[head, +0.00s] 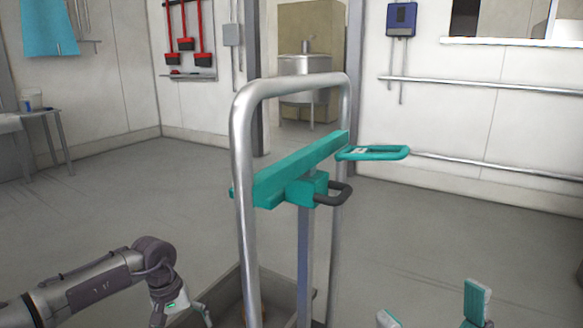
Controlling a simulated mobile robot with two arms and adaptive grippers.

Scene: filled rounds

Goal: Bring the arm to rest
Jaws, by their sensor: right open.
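My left arm (95,285) comes in from the lower left, bent downward at its wrist. My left gripper (185,318) is at the bottom edge, mostly cut off, beside the grey bin; its jaws cannot be made out. My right gripper (432,312) shows only its two teal-backed, pale fingertips at the bottom right. They are wide apart with nothing visible between them, so it is open. The rest of my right arm is out of view.
A metal tube frame (241,150) with a teal crossbar (300,170), dark handle (340,195) and teal loop (372,153) stands in the middle. A grey open bin (225,295) sits at its foot. A side table (35,115) is far left. Floor at right is clear.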

